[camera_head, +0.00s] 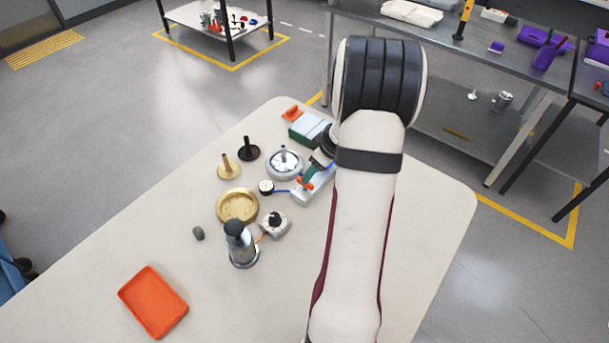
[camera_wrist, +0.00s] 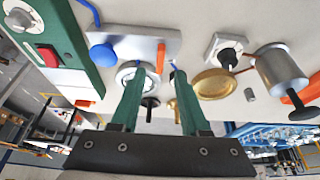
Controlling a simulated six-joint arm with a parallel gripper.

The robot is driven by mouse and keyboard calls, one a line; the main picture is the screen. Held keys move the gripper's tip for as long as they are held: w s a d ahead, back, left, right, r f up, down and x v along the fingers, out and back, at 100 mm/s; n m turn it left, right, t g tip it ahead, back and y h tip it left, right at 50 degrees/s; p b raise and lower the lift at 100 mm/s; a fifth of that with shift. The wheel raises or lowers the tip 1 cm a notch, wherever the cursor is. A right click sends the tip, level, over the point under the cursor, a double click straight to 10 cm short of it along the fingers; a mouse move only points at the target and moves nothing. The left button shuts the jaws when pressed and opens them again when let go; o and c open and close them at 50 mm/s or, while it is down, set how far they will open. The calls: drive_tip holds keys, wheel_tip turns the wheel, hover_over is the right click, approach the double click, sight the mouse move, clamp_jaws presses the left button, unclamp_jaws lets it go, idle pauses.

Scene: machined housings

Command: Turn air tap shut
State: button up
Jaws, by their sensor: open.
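The pale grey air block (camera_head: 303,195) lies on the table beside my arm, and an orange lever (camera_wrist: 160,58), apparently the air tap, stands on it. The lever also shows in the head view (camera_head: 305,184). In the wrist view the lever is upright between and just beyond the tips of my gripper (camera_wrist: 157,74). My gripper's two green fingers are apart with nothing between them; whether they touch the lever I cannot tell. A blue dome (camera_wrist: 103,52) sits on the block left of the lever. My arm hides part of the block in the head view.
A green box (camera_head: 308,128) stands behind the block. A silver round housing (camera_head: 284,162), a brass dish (camera_head: 237,206), a small valve (camera_head: 274,223) and a metal cylinder (camera_head: 241,247) stand left of my arm. An orange tray (camera_head: 153,302) lies front left; the table around it is clear.

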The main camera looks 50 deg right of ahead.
drive_tip(key=x, duration=0.5)
clamp_jaws()
